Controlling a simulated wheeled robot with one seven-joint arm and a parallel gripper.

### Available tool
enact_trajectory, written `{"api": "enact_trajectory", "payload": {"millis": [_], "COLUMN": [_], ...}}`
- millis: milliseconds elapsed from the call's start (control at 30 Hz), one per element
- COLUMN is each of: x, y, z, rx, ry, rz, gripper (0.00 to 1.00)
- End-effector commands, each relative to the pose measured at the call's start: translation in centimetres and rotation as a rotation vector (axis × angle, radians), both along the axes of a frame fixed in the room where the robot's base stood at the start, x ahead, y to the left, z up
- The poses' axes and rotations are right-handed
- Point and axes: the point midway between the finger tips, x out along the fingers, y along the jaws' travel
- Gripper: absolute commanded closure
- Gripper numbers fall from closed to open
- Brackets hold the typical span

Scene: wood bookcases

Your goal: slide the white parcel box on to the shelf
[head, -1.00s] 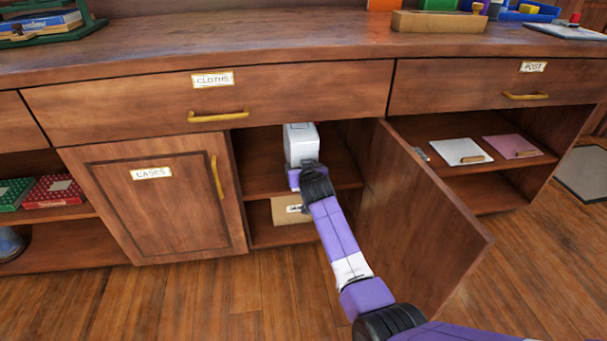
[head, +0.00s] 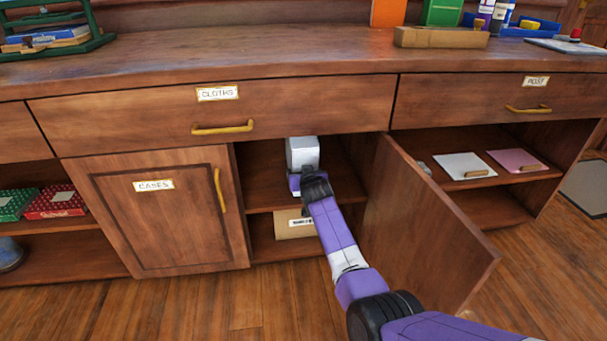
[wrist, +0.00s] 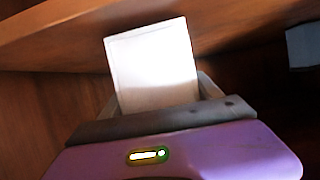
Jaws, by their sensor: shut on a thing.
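The white parcel box (head: 302,153) is inside the open cupboard, above the middle shelf (head: 268,195). My gripper (head: 308,181) is shut on the near end of the box, with my arm reaching in from the front right. In the wrist view the white box (wrist: 153,62) stands between the fingers of my gripper (wrist: 158,100), under a wooden board. Whether the box's underside touches the shelf is hidden by my gripper.
The open door (head: 420,225) stands to the right of my arm. A brown box (head: 292,226) lies in the compartment below. The CASES door (head: 160,215) is closed at left. The CLOTHS drawer (head: 290,105) is above the opening. Shelf room shows right of the box.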

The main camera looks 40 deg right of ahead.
Motion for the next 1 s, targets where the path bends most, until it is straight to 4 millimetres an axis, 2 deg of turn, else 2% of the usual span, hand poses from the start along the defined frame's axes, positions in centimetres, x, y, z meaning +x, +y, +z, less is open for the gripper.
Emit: {"api": "enact_trajectory", "payload": {"millis": [67, 100, 200, 467, 633, 1000], "x": [0.1, 0.1, 0.1, -0.1, -0.6, -4.6], "y": [0.0, 0.0, 0.0, 0.0, 0.4, 3.2], "z": [0.2, 0.2, 0.2, -0.1, 0.4, 2.7], "rx": [-0.002, -0.002, -0.002, 0.002, 0.000, 0.000], "ry": [-0.003, -0.003, -0.002, 0.002, 0.002, 0.000], "rz": [0.000, 0.000, 0.000, 0.000, 0.000, 0.001], "gripper": [0.86, 0.21, 0.02, 0.02, 0.02, 0.02]}}
